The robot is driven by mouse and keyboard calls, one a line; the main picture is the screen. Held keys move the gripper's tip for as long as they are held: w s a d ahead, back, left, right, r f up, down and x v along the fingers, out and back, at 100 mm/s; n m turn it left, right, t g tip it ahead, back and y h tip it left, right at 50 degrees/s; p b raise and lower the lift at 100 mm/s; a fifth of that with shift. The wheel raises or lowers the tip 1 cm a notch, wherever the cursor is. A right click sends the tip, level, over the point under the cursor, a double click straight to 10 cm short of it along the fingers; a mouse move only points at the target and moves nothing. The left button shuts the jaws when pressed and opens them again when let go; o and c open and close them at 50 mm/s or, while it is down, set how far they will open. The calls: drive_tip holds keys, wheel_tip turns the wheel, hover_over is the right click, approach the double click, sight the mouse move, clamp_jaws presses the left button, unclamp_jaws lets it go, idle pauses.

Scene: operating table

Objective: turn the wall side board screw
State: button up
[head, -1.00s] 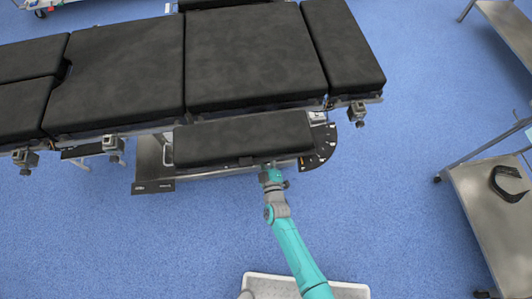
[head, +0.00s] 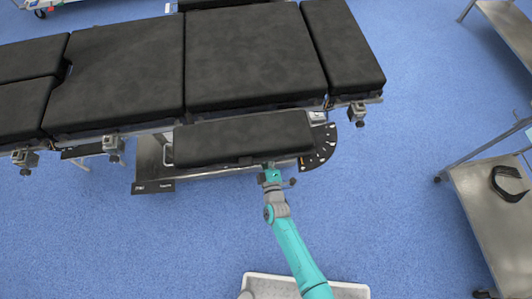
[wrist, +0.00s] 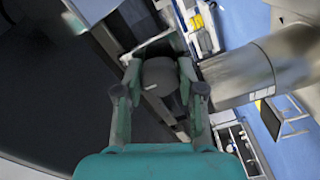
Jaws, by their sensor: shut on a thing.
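The side board (head: 245,138) is a narrow black padded board along the near edge of the operating table in the head view. My gripper (head: 268,167) is at the near edge of this board, right of its middle. In the wrist view my gripper (wrist: 159,78) has one finger on each side of a dark rounded screw knob (wrist: 160,73) and is shut on it. The knob sits at the board's edge rail. The head view does not show the knob clearly, as the gripper covers it.
The black-padded operating table (head: 255,55) fills the upper left. A curved black plate (head: 322,150) with holes lies at the board's right end. A metal trolley (head: 485,215) with a black curved object (head: 510,184) stands at right. The blue floor between is clear.

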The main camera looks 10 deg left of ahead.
drive_tip(key=o, duration=1.1)
drive_tip(key=shift+o, duration=0.2)
drive_tip(key=v, duration=1.2)
